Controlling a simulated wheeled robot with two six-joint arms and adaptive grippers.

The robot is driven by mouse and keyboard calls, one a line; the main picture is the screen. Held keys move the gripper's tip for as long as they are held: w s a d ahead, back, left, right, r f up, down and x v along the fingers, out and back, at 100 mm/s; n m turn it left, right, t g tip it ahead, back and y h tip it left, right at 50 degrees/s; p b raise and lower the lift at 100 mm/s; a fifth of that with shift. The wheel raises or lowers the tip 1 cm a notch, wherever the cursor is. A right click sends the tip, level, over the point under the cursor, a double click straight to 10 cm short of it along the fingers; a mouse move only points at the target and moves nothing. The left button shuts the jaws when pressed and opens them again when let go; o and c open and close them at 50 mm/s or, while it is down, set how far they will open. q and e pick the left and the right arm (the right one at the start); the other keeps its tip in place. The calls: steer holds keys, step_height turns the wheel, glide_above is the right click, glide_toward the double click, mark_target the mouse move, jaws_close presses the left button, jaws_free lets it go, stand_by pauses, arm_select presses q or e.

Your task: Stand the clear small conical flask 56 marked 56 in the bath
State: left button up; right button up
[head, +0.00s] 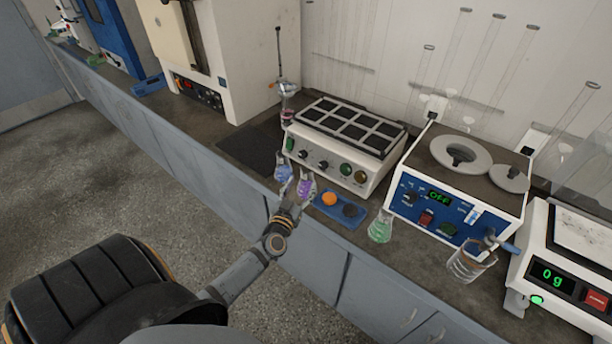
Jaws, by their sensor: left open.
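Several small conical flasks stand on the bench: one with blue liquid (283,171), one with purple liquid (305,188), one with green liquid (380,229). No number 56 is readable on any of them, so I cannot tell which is flask 56. My left gripper (294,188) is open at the bench's front edge, close to the blue and purple flasks and partly overlapping them in view. Whether it touches either is unclear. The bath (448,208), white with a blue panel reading OFF, stands to the right, with ring lids (462,153) on top. My right gripper is out of view.
A white block unit (345,140) with dark square plates stands behind the flasks. A blue tray (341,212) holds an orange and a dark round item. A beaker (470,262) stands before the bath, and a balance (565,270) reads 0 g at right. A dark mat (250,148) lies clear.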

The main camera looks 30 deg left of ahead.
arm_select(q)
steer(key=v, duration=0.4)
steer(key=shift+s, duration=0.1)
steer(key=s+d+f+m+g+h, duration=0.1)
steer(key=s+f+g, duration=0.3)
steer(key=f, duration=0.6)
steer(key=s+d+f+m+g+h, duration=0.1)
steer(key=s+f, duration=0.4)
steer(key=f, duration=0.5)
steer(key=s+d+f+m+g+h, duration=0.1)
steer(key=s+f+g, duration=0.3)
steer(key=f, duration=0.6)
steer(key=s+d+f+g, duration=0.1)
steer(key=s+f+g, duration=0.1)
steer(key=s+f, duration=0.3)
steer(key=s+d+f+g, duration=0.1)
steer(key=s+f, duration=0.4)
steer(key=s, duration=0.5)
steer(key=shift+d+f+g+h, duration=0.2)
steer(key=shift+f+g+h, duration=0.15)
steer(key=shift+g+h, duration=0.05)
steer(key=s+f+g, duration=0.1)
steer(key=s, duration=0.3)
steer(key=s+d+f+g, duration=0.1)
steer(key=s, duration=0.3)
steer(key=s+f+g, duration=0.1)
steer(key=s, duration=0.2)
steer(key=shift+s+d+f, duration=0.15)
steer(key=shift+s+f, duration=0.25)
steer(key=shift+o, duration=0.2)
